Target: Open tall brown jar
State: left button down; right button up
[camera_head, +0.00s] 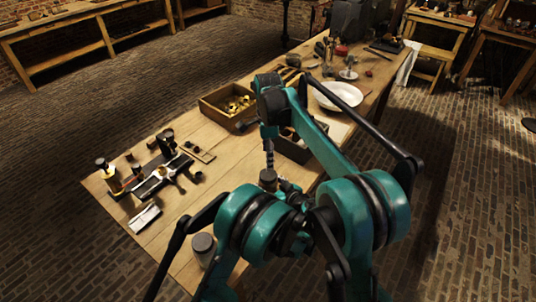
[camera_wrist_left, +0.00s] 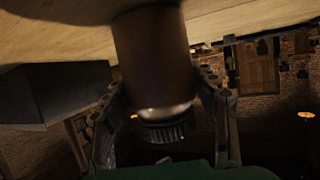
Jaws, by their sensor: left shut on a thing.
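The tall brown jar (camera_head: 268,179) stands upright on the workbench, small and partly hidden by my arms. In the left wrist view, which is upside down, its brown body (camera_wrist_left: 152,58) fills the middle. A dark ribbed lid (camera_wrist_left: 167,131) sits on it beyond a bright rim. My left gripper (camera_wrist_left: 162,112) is shut on the jar, one finger on each side; in the head view it is a dark shape (camera_head: 284,188) beside the jar. My right gripper (camera_head: 269,160) points down just above the jar. Whether its fingers are apart or touch the lid is unclear.
Another lidded jar (camera_head: 203,249) stands near the front edge. A dark bin (camera_head: 292,150) is close behind the held jar. A wooden box (camera_head: 222,112) with brass parts, a white plate (camera_head: 338,96) and a black rack (camera_head: 160,177) are also on the bench (camera_head: 203,148).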

aim_at(268, 174)
jog(key=m, duration=0.8)
jog(key=shift+f, duration=0.1)
jog(key=shift+m, duration=0.3)
notch_tip(268, 174, down, 8)
jog(key=shift+r, duration=0.1)
